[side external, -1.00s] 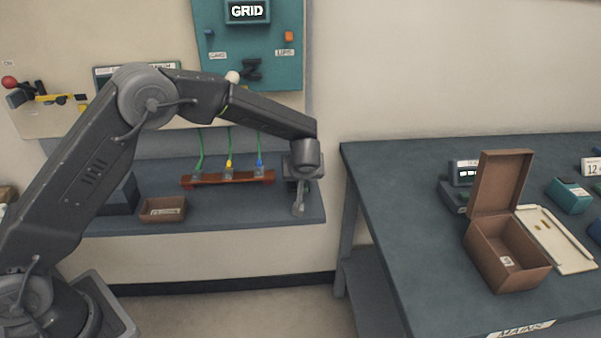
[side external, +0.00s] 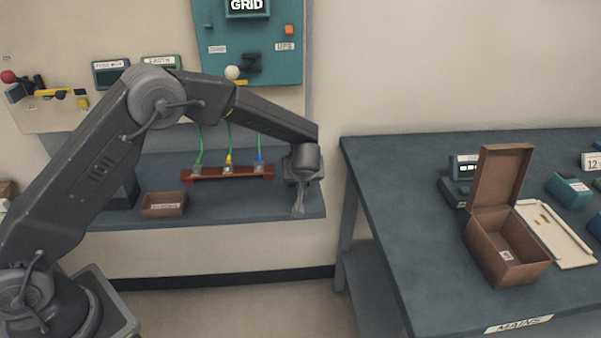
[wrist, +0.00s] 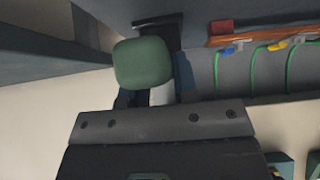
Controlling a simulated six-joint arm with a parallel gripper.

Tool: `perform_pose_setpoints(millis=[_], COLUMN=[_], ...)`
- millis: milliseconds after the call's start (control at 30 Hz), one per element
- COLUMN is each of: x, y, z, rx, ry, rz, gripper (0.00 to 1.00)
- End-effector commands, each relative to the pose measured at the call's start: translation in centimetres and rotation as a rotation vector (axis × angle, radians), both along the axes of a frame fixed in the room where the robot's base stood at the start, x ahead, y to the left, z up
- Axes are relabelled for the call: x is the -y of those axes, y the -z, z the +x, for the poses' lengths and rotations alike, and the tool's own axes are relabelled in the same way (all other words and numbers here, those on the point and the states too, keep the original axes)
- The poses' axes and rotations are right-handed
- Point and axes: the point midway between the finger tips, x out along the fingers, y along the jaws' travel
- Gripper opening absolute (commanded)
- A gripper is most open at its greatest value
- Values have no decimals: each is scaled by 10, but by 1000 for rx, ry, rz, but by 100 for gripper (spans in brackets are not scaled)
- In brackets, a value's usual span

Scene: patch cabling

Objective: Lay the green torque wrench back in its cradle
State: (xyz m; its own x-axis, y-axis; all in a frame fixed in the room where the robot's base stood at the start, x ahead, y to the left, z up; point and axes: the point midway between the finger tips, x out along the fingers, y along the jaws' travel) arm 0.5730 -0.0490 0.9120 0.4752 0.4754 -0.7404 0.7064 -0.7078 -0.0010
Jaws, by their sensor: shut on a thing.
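The green torque wrench shows in the wrist view as a rounded green end (wrist: 142,63) held in my gripper (wrist: 155,88). My jaws are shut on it, and its shaft is mostly hidden. In the side view my gripper (side external: 299,200) points down at the right end of the wall shelf, and the wrench cannot be made out there. A dark T-shaped part (wrist: 158,20) shows just beyond the green end in the wrist view; I cannot tell whether it belongs to the wrench or the cradle. No cradle is clearly visible in the side view.
A brown rack (side external: 215,174) with green, yellow and blue-ended cables stands on the shelf left of my gripper. A small brown tray (side external: 163,204) lies farther left. Right of a gap, the bench (side external: 400,230) carries an open brown box (side external: 505,250).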

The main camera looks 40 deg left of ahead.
Motion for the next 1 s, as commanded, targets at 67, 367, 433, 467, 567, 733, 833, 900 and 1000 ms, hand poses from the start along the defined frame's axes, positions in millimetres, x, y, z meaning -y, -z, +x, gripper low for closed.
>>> perform_pose_setpoints(millis=[67,367,433,467,567,733,833,900,1000], x=[0,0,0,0,0,2,9,14,25], y=[-1,-1,-1,-1,0,-3,-13,-22,-39], z=[1,0,0,0,0,-2,-7,-14,-24], rx=[2,2,1,0,0,-1,2,3,4], ry=[0,0,-1,-1,-1,0,1,1,3], rz=[0,0,0,0,0,-1,-2,-1,-1], gripper=[0,52,57,57,57,57,57,57,57])
